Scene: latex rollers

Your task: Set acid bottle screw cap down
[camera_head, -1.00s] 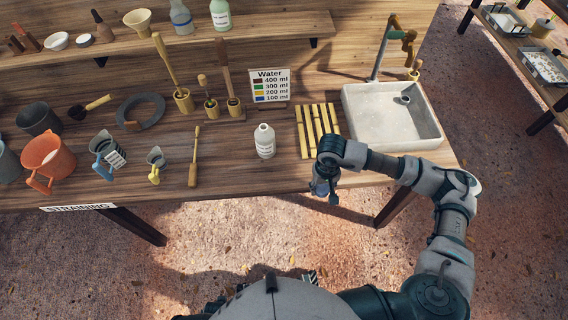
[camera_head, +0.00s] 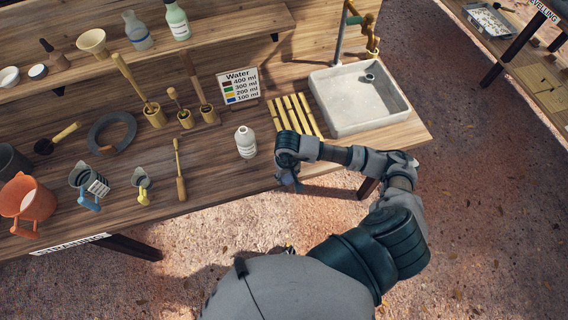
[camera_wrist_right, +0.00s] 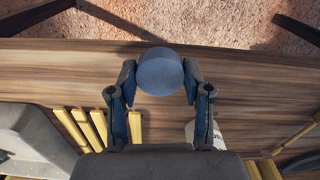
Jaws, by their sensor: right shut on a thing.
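My right gripper (camera_head: 289,184) is at the front edge of the workbench (camera_head: 215,165), right of and nearer than the white bottle (camera_head: 246,142). In the right wrist view the gripper (camera_wrist_right: 160,82) is shut on a round blue-grey screw cap (camera_wrist_right: 160,73), flat face showing. The cap appears over the bench's front edge; its height above the wood is unclear. The bottle stands upright with an open-looking neck. It also shows in the wrist view (camera_wrist_right: 190,131), partly hidden behind a finger. My left gripper is not in view.
A slatted wooden rack (camera_head: 294,115) and a stone sink (camera_head: 357,120) lie behind and right of the gripper.

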